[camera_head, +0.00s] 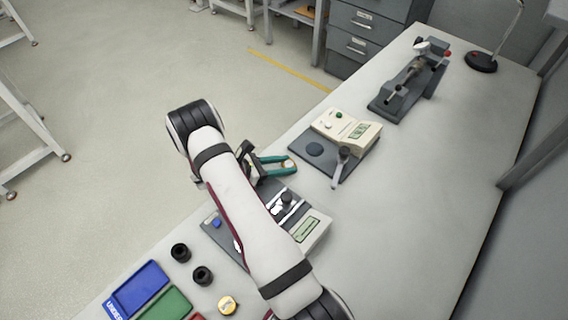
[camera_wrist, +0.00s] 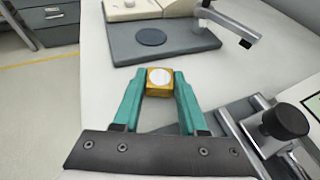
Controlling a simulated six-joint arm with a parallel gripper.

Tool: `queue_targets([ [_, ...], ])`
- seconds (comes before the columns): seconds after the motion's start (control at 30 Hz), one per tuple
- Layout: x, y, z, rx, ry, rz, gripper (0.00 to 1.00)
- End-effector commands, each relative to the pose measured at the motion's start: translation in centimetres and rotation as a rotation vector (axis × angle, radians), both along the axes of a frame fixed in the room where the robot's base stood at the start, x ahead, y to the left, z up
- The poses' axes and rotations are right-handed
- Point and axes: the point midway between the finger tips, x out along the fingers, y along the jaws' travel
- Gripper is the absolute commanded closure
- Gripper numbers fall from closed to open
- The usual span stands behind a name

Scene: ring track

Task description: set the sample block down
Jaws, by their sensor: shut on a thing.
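The sample block, a small yellow-brown cube with a white disc on its top face, shows in the wrist view (camera_wrist: 160,80) between the tips of two teal fingers. My gripper (camera_wrist: 160,88) is shut on it. In the head view my gripper (camera_head: 284,164) shows beside my arm, with the block (camera_head: 291,165) at its tips. The block is in front of the cream instrument with a dark base and round dark pad (camera_wrist: 152,37), short of that base. I cannot tell how high it is above the table.
The cream instrument (camera_head: 352,128) has a post beside its pad. A nearer instrument (camera_head: 310,231) is partly hidden by my arm. A blue tray (camera_head: 140,287), a green tray (camera_head: 167,305) and black cylinders (camera_head: 181,252) lie at lower left. The table's right side (camera_head: 440,190) is clear.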

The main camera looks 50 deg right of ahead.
Motion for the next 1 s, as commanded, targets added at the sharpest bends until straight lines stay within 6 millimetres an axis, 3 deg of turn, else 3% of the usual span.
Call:
queue_targets([
  [0.07, 0.0, 0.0, -0.2, 0.0, 0.0, 0.0, 1.0],
  [0.1, 0.0, 0.0, -0.2, 0.0, 0.0, 0.0, 0.51],
  [0.23, 0.0, 0.0, -0.2, 0.0, 0.0, 0.0, 0.28],
  [0.57, 0.1, 0.2, 0.3, 0.0, -0.001, 0.002, 0.28],
  [1.0, 3.9, 9.3, 4.3, -0.002, -0.002, 0.002, 0.28],
])
